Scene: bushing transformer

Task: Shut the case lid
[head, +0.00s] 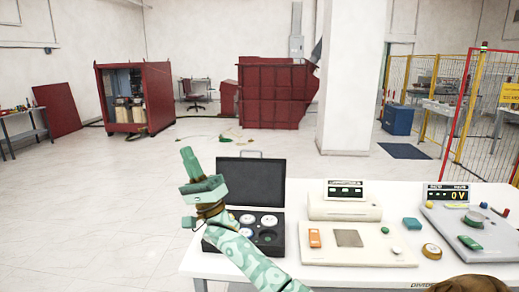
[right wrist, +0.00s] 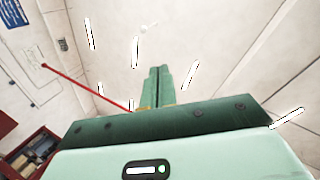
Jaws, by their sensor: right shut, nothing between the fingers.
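The black case (head: 284,243) lies on the white table with its lid (head: 252,183) standing open, upright at the back, with a handle on its top edge. Round white pieces (head: 268,220) sit in the case's lower half, and one round slot looks dark and empty. My right gripper (head: 187,153) is raised at the left of the lid, apart from it, fingers pointing up and shut on nothing. Its arm covers the case's front left part. In the right wrist view the shut fingers (right wrist: 158,85) point toward the ceiling and walls. My left gripper is not in view.
Right of the case on the white table (head: 205,264) stand a beige device (head: 360,242) with a display box (head: 345,203) and a meter console (head: 470,225) reading 0 V. Open floor is left of the table.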

